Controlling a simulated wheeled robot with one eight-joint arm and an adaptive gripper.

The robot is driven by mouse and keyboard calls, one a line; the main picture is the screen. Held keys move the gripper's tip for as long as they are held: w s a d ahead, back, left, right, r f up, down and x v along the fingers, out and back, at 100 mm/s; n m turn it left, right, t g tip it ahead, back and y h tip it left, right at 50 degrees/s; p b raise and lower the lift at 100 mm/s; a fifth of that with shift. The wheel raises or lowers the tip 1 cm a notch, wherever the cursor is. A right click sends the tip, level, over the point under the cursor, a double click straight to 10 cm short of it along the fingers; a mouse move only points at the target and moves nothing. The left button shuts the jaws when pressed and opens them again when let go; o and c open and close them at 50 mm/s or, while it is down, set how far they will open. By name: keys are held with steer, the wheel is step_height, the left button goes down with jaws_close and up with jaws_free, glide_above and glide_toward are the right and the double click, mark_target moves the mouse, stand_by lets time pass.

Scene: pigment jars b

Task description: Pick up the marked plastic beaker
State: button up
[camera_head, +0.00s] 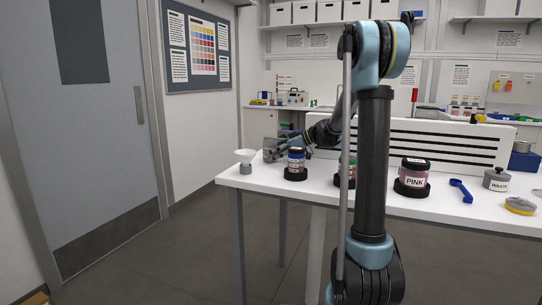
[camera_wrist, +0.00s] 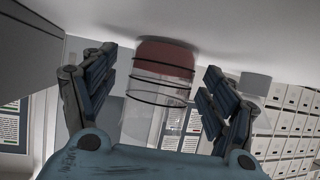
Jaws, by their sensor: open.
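In the wrist view, which is turned so that the tabletop is at the top, a clear beaker (camera_wrist: 160,86) stands between my open fingers. It has red contents at its table end and dark bands around it. My gripper (camera_wrist: 160,72) has one finger on each side of it, with a visible gap on both sides. In the camera_head view my gripper (camera_head: 277,152) is low over the left part of the table, and I cannot make out the beaker there.
On the white table (camera_head: 330,202) stand a white funnel (camera_head: 245,155), a blue-labelled jar (camera_head: 296,161), a PINK jar (camera_head: 414,174), a blue scoop (camera_head: 461,190) and a WASTE pot (camera_head: 497,179). A slatted panel (camera_head: 450,142) runs along the back. My arm hides part of another jar.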

steer(key=shift+w+a+f, duration=0.1)
steer(key=shift+a+f, duration=0.2)
steer(key=shift+a, duration=0.3)
steer(key=c, duration=1.2)
steer(key=shift+r, duration=0.15)
step_height(320, 180, up, 10)
